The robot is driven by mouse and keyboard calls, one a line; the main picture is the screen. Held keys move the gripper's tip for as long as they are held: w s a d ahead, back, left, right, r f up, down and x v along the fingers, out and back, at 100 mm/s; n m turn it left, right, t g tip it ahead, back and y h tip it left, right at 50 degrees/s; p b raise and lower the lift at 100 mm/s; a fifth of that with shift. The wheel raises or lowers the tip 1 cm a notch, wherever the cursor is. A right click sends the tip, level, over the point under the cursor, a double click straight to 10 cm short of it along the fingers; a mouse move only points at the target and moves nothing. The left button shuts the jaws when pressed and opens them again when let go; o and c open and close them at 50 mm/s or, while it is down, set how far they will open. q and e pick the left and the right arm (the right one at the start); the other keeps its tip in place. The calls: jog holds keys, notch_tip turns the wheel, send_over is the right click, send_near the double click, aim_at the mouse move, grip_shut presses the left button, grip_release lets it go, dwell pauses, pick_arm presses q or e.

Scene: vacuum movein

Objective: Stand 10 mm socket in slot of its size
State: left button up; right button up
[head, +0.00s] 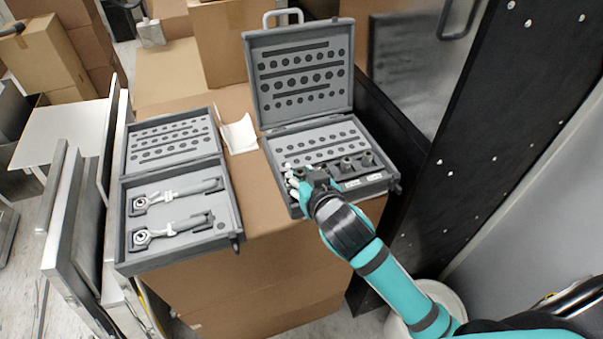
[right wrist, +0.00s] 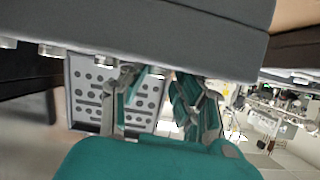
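The right open case (head: 283,193) holds dark sockets (head: 347,165) standing in a row at its front right, with pale size labels too small to read. I cannot tell which socket is the 10 mm one. My right gripper (head: 294,178) is at the case's front left, partly covering its contents. In the right wrist view my right gripper (right wrist: 155,92) has its fingers apart, with no socket clearly between them. Small metallic pieces (right wrist: 52,50) show along the case edge there. The slot of matching size cannot be made out. My left gripper is out of view.
A second open case (head: 228,226) with two ratchet-like tools (head: 178,230) lies to the left. The raised lid (head: 303,35) stands behind; a dark cabinet (head: 480,120) is close on the right.

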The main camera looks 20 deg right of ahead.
jog(key=shift+w, duration=0.1)
jog(key=shift+s+d+r, duration=0.1)
jog(key=shift+s, duration=0.3)
jog(key=b+v, duration=0.1)
jog(key=v, duration=0.4)
jog(key=shift+s, duration=0.3)
pick_arm(q)
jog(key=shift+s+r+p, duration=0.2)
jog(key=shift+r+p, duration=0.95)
jog(key=shift+p, duration=0.3)
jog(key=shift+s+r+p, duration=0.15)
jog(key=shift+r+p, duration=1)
jog(key=shift+p, duration=0.25)
pick_arm(e)
jog(key=shift+v, duration=2.8)
jog(key=shift+w+r, duration=0.1)
jog(key=shift+r, duration=0.05)
